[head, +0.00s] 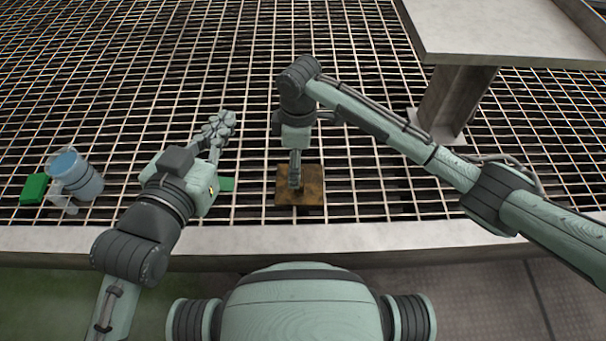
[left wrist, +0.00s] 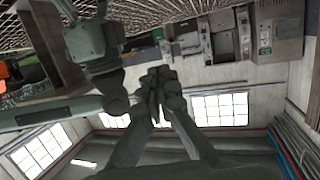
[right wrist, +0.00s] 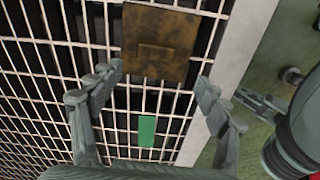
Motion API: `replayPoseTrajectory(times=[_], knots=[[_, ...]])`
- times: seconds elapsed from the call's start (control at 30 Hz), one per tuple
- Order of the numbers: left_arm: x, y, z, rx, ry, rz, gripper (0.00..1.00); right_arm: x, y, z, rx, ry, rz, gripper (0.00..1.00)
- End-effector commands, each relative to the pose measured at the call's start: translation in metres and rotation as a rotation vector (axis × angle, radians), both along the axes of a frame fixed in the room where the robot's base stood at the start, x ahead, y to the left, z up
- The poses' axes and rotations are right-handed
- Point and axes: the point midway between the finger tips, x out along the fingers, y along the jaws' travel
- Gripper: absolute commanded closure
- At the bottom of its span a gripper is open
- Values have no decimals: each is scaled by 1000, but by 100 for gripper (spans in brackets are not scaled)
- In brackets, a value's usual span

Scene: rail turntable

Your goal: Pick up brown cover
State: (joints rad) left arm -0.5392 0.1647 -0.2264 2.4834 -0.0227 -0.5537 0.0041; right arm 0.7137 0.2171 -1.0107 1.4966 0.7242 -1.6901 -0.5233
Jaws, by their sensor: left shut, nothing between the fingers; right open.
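The brown cover (head: 311,186) is a rusty square plate lying on the metal grating near its front edge. In the right wrist view the brown cover (right wrist: 160,32) shows a raised rectangular part in its middle. My right gripper (head: 295,180) points down over the cover in the head view. In the right wrist view my right gripper (right wrist: 155,90) is open and empty, with the cover beyond its fingertips. My left gripper (head: 222,122) is shut and empty above the grating, left of the cover. It also shows shut in the left wrist view (left wrist: 157,82).
A green piece (head: 227,184) lies left of the cover. A blue cylindrical container (head: 78,175) and a green box (head: 34,189) are at the far left. A grey table (head: 510,30) on a post stands at back right. A pale metal edge (head: 300,237) borders the grating.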

Motion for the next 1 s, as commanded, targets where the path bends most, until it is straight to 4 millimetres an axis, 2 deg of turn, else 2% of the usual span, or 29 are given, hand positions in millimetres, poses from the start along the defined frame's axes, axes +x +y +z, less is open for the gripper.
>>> replayPoseTrajectory(times=[0.1,0.3,0.47,0.8,1.0], knots=[[-1,-5,13,-22,-50,-11,100,6,-6,0,-39,6,37,24],[-1,-16,36,-67,-147,-30,100,6,-6,-19,-43,8,42,24],[-2,-21,46,-90,-196,-40,100,5,-5,-27,-41,7,41,24],[-15,-38,99,-211,-433,-80,100,4,-6,-66,-41,6,41,24],[-20,-41,113,-240,-487,-89,100,4,-6,-74,-41,5,41,24]])
